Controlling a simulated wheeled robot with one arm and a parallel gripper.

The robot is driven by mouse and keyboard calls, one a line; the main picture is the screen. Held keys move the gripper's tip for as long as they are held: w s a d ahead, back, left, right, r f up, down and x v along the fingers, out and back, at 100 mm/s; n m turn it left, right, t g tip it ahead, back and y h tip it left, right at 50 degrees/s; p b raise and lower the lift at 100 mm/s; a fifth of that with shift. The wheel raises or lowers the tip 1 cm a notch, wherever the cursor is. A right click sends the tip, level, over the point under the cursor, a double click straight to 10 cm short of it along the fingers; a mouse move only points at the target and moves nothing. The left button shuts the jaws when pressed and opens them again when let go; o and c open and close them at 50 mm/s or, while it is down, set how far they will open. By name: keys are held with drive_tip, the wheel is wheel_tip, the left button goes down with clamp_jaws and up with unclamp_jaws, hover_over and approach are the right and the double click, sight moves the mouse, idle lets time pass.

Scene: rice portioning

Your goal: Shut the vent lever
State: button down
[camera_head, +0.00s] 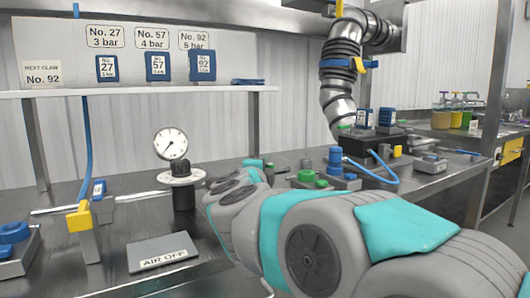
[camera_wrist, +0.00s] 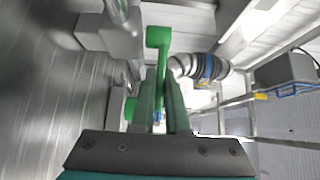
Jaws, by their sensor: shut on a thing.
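A bright green lever with a blocky end (camera_wrist: 158,38) shows in the wrist view, its bar running down between the fingers of my gripper (camera_wrist: 163,88). The two dark green fingers are closed on the bar.
A pressure gauge (camera_head: 171,144) stands left of my wrist. A yellow-capped post (camera_head: 80,217) and an "AIR OFF" plate (camera_head: 162,252) are at the front left. A green knob (camera_head: 306,176) and a blue fitting (camera_head: 335,158) with a hose stand to the right. A ribbed metal duct (camera_head: 338,97) hangs behind.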

drive_tip(key=shift+s+a+m+h+p, duration=0.1)
drive_tip(key=shift+s+m+h+p, duration=0.05)
drive_tip(key=shift+m+h+p, duration=0.4)
drive_tip(key=c, duration=1.2)
unclamp_jaws()
drive_tip(key=shift+b+v, duration=0.45)
drive_tip(key=shift+v, duration=3.4)
